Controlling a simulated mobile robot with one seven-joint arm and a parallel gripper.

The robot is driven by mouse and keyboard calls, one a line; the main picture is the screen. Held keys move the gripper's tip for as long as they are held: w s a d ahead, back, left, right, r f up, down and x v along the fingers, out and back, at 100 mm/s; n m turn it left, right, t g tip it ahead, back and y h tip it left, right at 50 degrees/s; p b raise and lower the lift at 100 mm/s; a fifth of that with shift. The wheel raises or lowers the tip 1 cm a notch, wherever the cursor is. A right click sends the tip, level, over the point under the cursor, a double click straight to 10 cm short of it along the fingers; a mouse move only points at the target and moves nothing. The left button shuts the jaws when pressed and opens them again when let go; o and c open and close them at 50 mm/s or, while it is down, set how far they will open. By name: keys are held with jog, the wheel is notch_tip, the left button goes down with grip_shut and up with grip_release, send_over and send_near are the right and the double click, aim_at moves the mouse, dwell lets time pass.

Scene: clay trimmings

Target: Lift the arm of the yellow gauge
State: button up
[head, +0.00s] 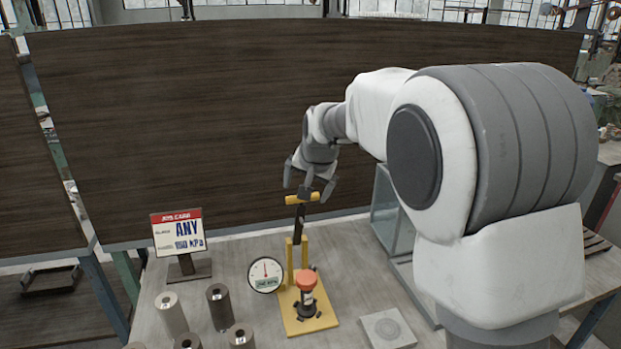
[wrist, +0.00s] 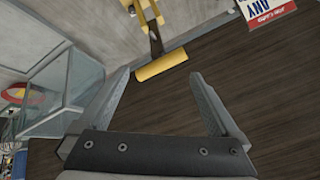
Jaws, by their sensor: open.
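The yellow gauge (head: 291,259) stands upright on a yellow base plate on the table, with a round white dial (head: 265,275) at its left and an orange-topped part (head: 306,281) on its base. Its dark arm (head: 299,225) points steeply up and ends in a yellow crossbar handle (head: 316,197). The handle also shows in the wrist view (wrist: 160,67), just beyond and between the fingertips. My gripper (head: 308,188) is open and empty at the handle. In the wrist view, my gripper's fingers (wrist: 158,77) are spread wide; I cannot tell whether either touches the handle.
A job card sign (head: 179,232) stands at the left. Several metal cylinders (head: 219,307) stand in front of it. A pale square block (head: 388,328) lies right of the gauge. A clear-walled box (head: 385,212) stands behind it at the right. A dark panel (head: 200,120) rises behind the table.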

jog(key=v, duration=0.6)
jog(key=shift+r, duration=0.15)
jog(key=shift+s, duration=0.1)
jog(key=s+d+r+n, duration=0.2)
jog(key=s+d, duration=0.7)
jog(key=s, duration=0.6)
jog(key=s+d+f+h, duration=0.1)
jog(key=s+d+f, duration=0.2)
jog(key=s, duration=0.5)
jog(key=s+d+f+n+g+h, duration=0.1)
jog(key=s+d+f, duration=0.1)
jog(key=s, duration=0.7)
jog(key=shift+s+d+f+n, duration=0.3)
jog(key=shift+s+d+f, duration=0.1)
jog(key=shift+f, duration=0.35)
